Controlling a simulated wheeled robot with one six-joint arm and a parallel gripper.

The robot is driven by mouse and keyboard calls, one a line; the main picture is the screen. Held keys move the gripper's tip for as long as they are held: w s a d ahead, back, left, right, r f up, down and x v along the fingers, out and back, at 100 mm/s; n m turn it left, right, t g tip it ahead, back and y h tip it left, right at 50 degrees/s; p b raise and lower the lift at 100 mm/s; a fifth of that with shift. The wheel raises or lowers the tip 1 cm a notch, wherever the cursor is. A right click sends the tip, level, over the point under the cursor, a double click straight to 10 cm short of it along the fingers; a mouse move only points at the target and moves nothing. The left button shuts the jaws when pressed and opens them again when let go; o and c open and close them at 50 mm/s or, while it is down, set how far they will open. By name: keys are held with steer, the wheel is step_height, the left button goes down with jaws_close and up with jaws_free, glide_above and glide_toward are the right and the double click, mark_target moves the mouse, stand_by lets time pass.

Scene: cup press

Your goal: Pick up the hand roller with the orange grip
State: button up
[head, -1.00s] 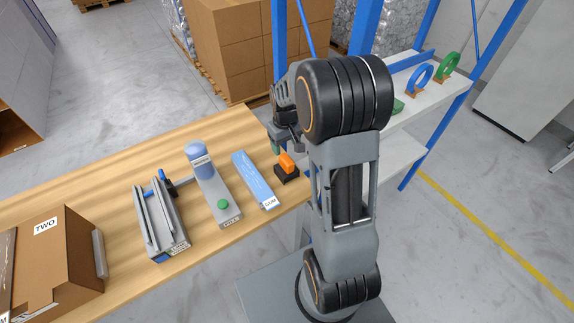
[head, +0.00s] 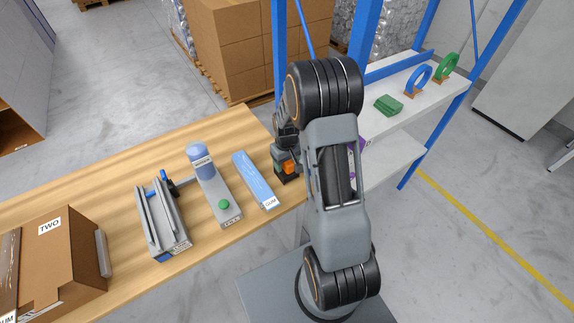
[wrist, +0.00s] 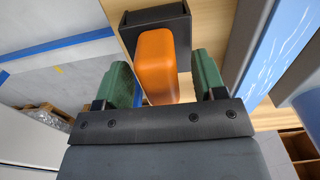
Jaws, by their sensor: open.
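The hand roller's orange grip (wrist: 157,62) stands in a black holder (wrist: 155,18) on the wooden table. In the wrist view the grip lies between the two green fingers of my gripper (wrist: 166,80), which is open, with a gap visible on each side. The rest of the roller is hidden. In the head view the orange grip (head: 288,167) shows near the table's right end, with my gripper (head: 283,150) right at it and partly covering it.
A blue box (head: 255,180) labelled GUM lies just left of the roller. Further left are a grey press (head: 215,190) with a green button, a grey railed fixture (head: 162,220) and a cardboard box (head: 60,255). A white shelf (head: 415,100) stands at the right.

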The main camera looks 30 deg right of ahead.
steer(key=shift+c, duration=0.5)
jaws_close()
steer(key=shift+r, duration=0.15)
steer(key=shift+w+r, duration=0.1)
steer(key=shift+r, duration=0.1)
step_height(320, 180, up, 2)
steer(key=shift+r+b, duration=0.1)
steer(key=shift+b, duration=0.5)
steer(key=s+a+r+b, duration=0.2)
steer(key=s+a+r, duration=0.7)
steer(key=a+r, duration=0.1)
steer(key=shift+s+a, duration=0.15)
steer(key=shift+s, duration=0.2)
steer(key=shift+r, duration=0.1)
